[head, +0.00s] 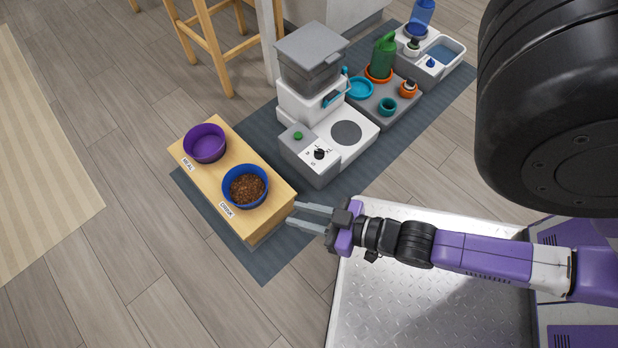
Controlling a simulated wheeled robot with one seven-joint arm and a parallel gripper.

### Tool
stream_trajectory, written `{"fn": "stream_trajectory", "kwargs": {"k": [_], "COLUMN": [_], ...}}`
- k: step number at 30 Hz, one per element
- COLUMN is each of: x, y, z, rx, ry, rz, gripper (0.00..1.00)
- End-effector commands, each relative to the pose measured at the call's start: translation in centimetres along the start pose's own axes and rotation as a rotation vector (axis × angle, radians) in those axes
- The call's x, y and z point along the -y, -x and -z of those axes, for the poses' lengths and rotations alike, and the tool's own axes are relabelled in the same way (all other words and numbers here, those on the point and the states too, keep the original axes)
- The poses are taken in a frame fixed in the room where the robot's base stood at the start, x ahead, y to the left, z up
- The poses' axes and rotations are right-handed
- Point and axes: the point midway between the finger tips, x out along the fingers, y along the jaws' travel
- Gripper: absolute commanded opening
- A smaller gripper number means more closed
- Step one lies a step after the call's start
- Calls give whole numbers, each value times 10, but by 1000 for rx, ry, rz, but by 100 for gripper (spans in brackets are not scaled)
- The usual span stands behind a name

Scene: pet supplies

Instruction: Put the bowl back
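A blue bowl (262,203) full of brown kibble sits at the near right end of a wooden stand (195,176), by a label that seems to read DRINK. A purple bowl (206,132) sits at the far left end, by a label that seems to read MEAL. It looks empty. My gripper (293,214) is open, with nothing between its two grey fingers. It is just right of the stand's near right end, apart from the blue bowl. I cannot tell whether the fingertips touch the stand.
A white feeder with a grey-lidded bin (311,58) stands beside the stand on a dark mat (262,262). Behind it are a grey tray with a green watering can (383,56) and a white water basin (444,52). A wooden stool (214,45) stands at the back.

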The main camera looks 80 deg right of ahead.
Motion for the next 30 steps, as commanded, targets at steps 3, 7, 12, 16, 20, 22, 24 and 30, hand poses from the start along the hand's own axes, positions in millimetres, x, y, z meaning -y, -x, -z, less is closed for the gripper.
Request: {"fn": "stream_trajectory", "kwargs": {"k": [3, 7, 12, 16, 20, 22, 24, 30], "x": [28, 46, 56, 57, 57, 57, 57, 59], "y": [40, 66, 80, 82, 81, 81, 82, 91], "z": [52, 96, 126, 130, 129, 130, 132, 158], "rx": [-10, -25, -36, -37, -38, -38, -38, -38], "ry": [49, 85, 106, 109, 109, 108, 108, 108], "rz": [73, 123, 152, 155, 154, 154, 154, 154], "gripper": [26, 26, 26, 26, 26, 26, 26, 26]}}
